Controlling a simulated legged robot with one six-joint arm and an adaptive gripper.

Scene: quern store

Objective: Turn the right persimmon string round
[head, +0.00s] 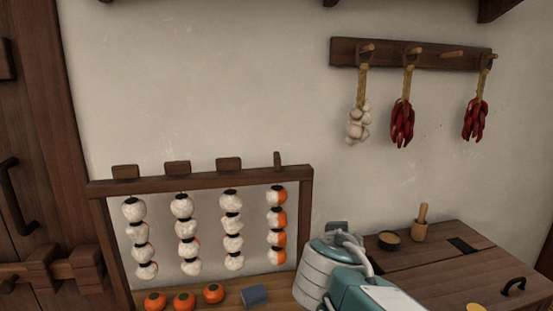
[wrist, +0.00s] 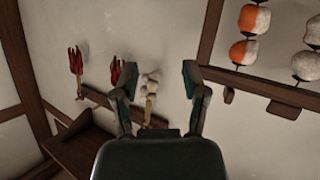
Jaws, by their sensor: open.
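In the head view the right persimmon string (head: 277,224) hangs at the right end of a wooden rack (head: 200,180). Its fruits are white on the left and orange on the right. The wooden tab (head: 277,159) above it stands narrow side on, unlike the other, broad tabs. In the wrist view, which is upside down, part of this string (wrist: 245,52) and its tab (wrist: 228,95) show at the upper right. My gripper (wrist: 160,72) is open and empty, with its fingers apart and clear of the string. In the head view my arm largely hides it.
Other, mostly white strings (head: 183,235) hang to the left. Three orange persimmons (head: 184,301) and a blue-grey block (head: 255,295) lie below. A peg rail (head: 430,55) holds garlic (head: 359,122) and chillies (head: 403,123). A bowl (head: 389,240) and mortar (head: 420,230) stand on a chest.

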